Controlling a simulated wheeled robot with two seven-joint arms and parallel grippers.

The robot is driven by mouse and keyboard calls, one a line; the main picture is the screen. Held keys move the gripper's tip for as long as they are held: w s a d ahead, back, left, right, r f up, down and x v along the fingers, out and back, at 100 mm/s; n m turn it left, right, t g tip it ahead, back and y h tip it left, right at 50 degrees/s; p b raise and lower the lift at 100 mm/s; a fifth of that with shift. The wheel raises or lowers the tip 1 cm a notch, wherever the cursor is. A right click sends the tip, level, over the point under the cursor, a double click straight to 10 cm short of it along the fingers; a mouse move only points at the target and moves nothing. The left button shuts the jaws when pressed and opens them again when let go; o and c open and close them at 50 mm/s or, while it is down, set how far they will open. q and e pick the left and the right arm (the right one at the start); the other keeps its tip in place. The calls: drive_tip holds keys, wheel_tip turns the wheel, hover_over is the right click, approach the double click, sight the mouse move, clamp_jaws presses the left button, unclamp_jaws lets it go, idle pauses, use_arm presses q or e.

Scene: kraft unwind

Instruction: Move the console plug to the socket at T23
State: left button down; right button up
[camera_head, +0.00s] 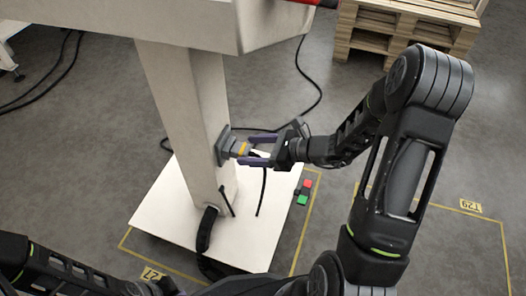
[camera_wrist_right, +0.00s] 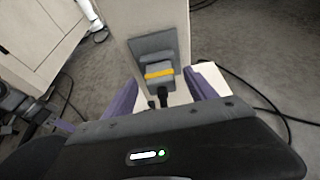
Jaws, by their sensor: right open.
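The console plug (camera_head: 240,148), grey with a yellow band, sits at a dark square plate (camera_head: 222,146) on the side of the console's pale column (camera_head: 185,100). In the right wrist view the plug (camera_wrist_right: 159,77) shows straight ahead, with a black cable end (camera_wrist_right: 162,97) hanging below it. My right gripper (camera_head: 258,150) is open, its two purple fingers on either side of the plug; I cannot tell if they touch it. Its fingers also show in the right wrist view (camera_wrist_right: 160,100). My left arm enters at the lower left; its gripper is unclear. No T23 label shows.
The column stands on a white base plate (camera_head: 160,218). Yellow floor outlines carry labels T27 (camera_head: 152,273) and T29 (camera_head: 471,206). A red and green block (camera_head: 304,192) lies by the base. Wooden pallets (camera_head: 405,28) stand at the back right. Dark cables cross the floor.

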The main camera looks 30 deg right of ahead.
sight(249, 150)
drive_tip(key=shift+b+x, duration=0.3)
drive_tip(key=shift+x, duration=1.25)
drive_tip(key=shift+c, duration=0.2)
clamp_jaws()
drive_tip(key=shift+s+d, duration=0.1)
drive_tip(key=shift+d, duration=0.05)
drive_tip(key=shift+s+d+p, duration=0.5)
drive_tip(key=shift+s+d, duration=1.4)
drive_tip(key=shift+s, duration=0.3)
